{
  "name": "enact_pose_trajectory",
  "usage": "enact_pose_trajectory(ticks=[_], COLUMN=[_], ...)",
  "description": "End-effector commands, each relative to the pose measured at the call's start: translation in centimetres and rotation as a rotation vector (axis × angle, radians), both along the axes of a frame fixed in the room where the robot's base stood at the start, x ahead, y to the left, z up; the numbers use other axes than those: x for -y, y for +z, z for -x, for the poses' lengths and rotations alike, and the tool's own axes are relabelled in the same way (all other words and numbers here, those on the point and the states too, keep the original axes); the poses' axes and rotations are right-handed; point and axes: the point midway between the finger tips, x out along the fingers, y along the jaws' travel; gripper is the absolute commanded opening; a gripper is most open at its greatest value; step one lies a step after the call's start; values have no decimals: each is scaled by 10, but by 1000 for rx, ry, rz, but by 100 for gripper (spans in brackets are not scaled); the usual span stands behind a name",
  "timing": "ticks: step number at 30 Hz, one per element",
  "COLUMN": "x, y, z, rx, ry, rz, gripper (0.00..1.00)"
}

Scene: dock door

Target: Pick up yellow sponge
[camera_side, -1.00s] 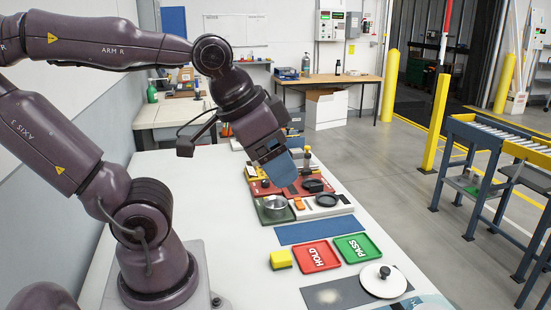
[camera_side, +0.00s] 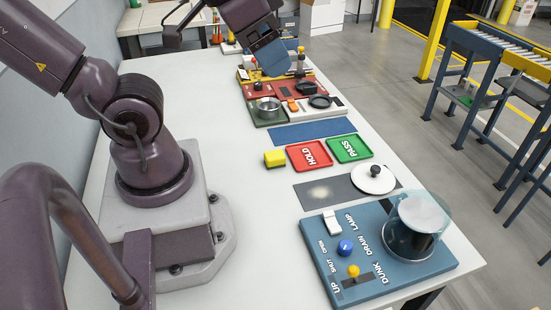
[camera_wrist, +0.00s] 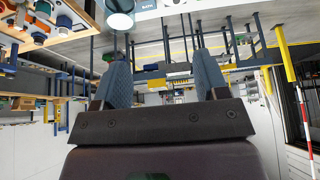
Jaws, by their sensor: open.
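My gripper (camera_side: 277,62), with blue fingers, is high and farther back, over the area of the coloured trays, well apart from the sponge. In the wrist view my gripper (camera_wrist: 162,62) has its two fingers spread with nothing between them. I cannot make out the sponge in the wrist view.
A green PASS tray (camera_side: 350,148) is beside the HOLD tray. A white lid (camera_side: 373,179) sits on a grey mat (camera_side: 328,193). A blue panel (camera_side: 375,262) with knobs and a clear jar is in front. The table left of the sponge is clear.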

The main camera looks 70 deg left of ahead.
Motion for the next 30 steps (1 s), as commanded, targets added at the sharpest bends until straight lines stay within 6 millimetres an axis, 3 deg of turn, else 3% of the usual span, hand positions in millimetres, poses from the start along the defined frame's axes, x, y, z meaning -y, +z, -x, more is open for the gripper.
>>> enact_pose_trajectory(ticks=[14, 17, 22, 30], x=[3, 2, -3, -32], y=[-6, -24, -71, -153], z=[-2, -7, -21, -40], rx=[-31, -121, -341, -580], ry=[-17, -15, 90, 544], rz=[1, 26, 157, 308], gripper=[66, 66, 66, 66])
